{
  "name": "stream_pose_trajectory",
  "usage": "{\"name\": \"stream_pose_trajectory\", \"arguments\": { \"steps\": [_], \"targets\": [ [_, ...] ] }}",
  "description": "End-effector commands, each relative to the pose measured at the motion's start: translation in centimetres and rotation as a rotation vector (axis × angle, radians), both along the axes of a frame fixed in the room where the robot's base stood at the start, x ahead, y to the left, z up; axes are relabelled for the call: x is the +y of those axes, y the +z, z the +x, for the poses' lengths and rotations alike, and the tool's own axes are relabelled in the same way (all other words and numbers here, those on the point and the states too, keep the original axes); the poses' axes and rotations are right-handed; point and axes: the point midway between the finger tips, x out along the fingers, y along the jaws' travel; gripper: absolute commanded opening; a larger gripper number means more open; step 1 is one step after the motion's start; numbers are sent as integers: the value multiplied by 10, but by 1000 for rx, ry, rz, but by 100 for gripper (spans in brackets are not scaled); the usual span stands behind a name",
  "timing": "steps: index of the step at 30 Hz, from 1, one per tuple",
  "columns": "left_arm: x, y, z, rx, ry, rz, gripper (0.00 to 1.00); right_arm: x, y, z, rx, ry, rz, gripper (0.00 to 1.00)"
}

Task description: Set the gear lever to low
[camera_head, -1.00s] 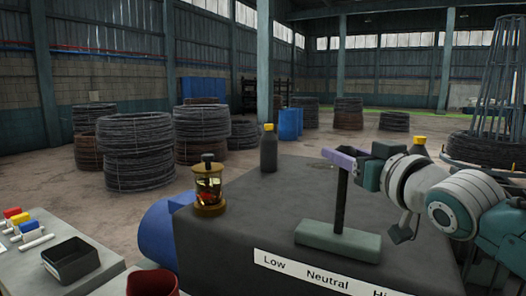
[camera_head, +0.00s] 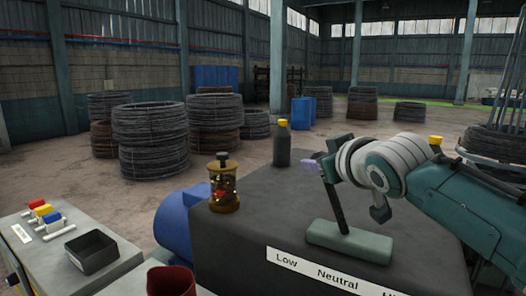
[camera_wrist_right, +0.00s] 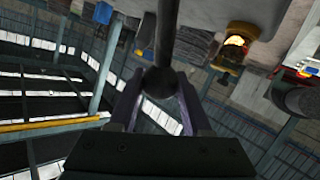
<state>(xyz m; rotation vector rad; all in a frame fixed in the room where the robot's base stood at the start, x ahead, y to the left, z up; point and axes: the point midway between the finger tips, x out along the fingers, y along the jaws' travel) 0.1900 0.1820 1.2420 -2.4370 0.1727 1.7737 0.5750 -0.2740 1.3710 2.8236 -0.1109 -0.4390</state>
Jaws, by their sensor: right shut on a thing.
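The gear lever (camera_head: 336,207) is a dark rod rising from a grey-green base block (camera_head: 349,241) on the dark housing. It leans left, toward the Low end of the label. The label strip (camera_head: 338,274) on the front edge reads Low, Neutral and a partly cut-off third word. My right gripper (camera_head: 312,166) is at the lever's top, reaching in from the right. In the right wrist view, the lever's round dark knob (camera_wrist_right: 160,82) sits between the two fingers of my right gripper (camera_wrist_right: 160,92), which is shut on it. My left gripper is not in view.
A brass-and-glass oiler (camera_head: 224,188) and a dark bottle with a yellow cap (camera_head: 282,148) stand on the housing. A blue motor-like cylinder (camera_head: 174,222) is at its left. A grey bench (camera_head: 122,257) with a black tray (camera_head: 91,251) and coloured switches is at lower left.

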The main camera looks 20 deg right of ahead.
Motion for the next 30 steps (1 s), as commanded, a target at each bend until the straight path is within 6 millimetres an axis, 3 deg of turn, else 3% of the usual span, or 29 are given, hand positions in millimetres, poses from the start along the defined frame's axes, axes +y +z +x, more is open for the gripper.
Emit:
{"name": "stream_pose_trajectory", "arguments": {
  "steps": [20, 21, 28, 30],
  "targets": [
    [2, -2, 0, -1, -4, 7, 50, 10, -9, 11, 69, 2, -58, 0],
    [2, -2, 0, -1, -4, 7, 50, 10, -9, 10, 69, 2, -58, 50],
    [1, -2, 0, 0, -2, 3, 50, 9, -8, 10, 68, 1, -57, 76],
    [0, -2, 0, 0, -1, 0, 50, 9, -8, 10, 68, 1, -57, 79]
  ]
}}
